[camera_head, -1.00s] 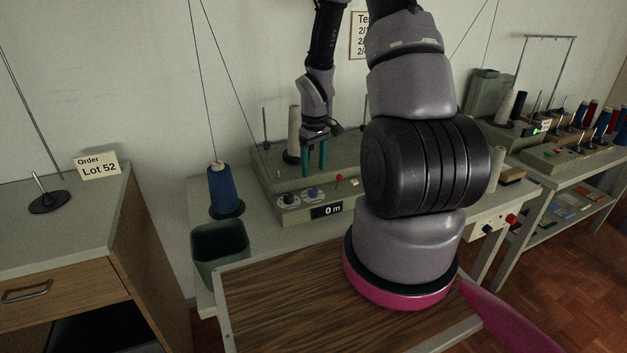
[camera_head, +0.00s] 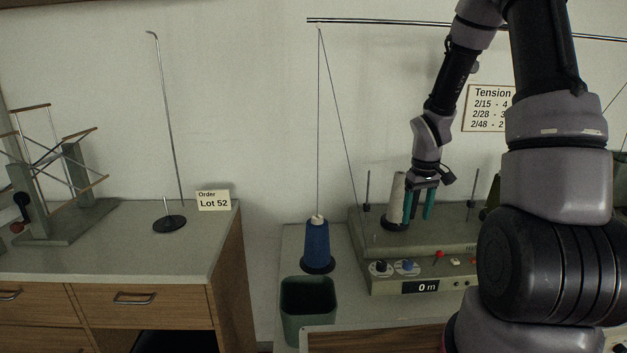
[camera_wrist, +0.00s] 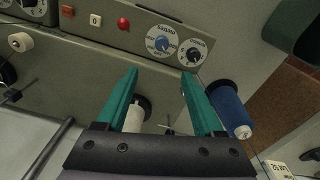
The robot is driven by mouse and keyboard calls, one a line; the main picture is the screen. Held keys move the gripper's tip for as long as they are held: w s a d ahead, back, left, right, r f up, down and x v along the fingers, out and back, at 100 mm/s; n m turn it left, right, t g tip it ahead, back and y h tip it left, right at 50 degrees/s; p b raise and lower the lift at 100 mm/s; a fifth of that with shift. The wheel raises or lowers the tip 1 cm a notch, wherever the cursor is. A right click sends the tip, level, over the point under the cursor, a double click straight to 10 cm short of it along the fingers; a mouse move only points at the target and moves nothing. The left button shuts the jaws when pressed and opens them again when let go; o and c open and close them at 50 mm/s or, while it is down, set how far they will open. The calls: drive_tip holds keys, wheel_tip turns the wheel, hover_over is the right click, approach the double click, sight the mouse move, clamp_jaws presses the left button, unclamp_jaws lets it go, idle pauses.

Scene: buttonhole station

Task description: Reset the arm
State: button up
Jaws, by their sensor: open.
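My gripper (camera_head: 422,203) is open and empty, with its green fingers pointing down over the grey winding machine (camera_head: 362,240). A white cone (camera_head: 396,200) stands on the machine just left of the fingers in the head view. In the wrist view my gripper (camera_wrist: 165,98) shows its two fingers spread apart. A white cone (camera_wrist: 134,118) shows beyond and partly behind the left finger, and a blue cone (camera_wrist: 230,108) is just right of the right finger. I cannot tell whether any finger touches the machine.
The blue thread cone (camera_head: 317,243) stands left of the machine, its thread rising to an overhead rail (camera_head: 400,25). A green bin (camera_head: 308,300) sits in front. The left cabinet top (camera_head: 120,235) holds a thread stand (camera_head: 170,222), a "Lot 52" card (camera_head: 214,200) and a wooden swift (camera_head: 60,180).

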drive_tip(key=s+a+r+m+t, duration=0.2)
drive_tip(key=s+r, duration=0.4)
drive_tip(key=r, duration=0.4)
drive_tip(key=s+a+r+m+t+y, duration=0.1)
drive_tip(key=s+a+r+m+t, duration=0.1)
drive_tip(key=s+r, duration=0.4)
drive_tip(key=s+a+r+m+t+y, duration=0.1)
drive_tip(key=s+r, duration=0.6)
drive_tip(key=r, duration=0.7)
drive_tip(key=a+m+t, duration=0.1)
drive_tip(key=a+m, duration=0.1)
drive_tip(key=shift+a+r, duration=0.25)
drive_tip(key=shift+a, duration=0.1)
drive_tip(key=shift+w+t, duration=0.1)
drive_tip(key=shift+t, duration=0.2)
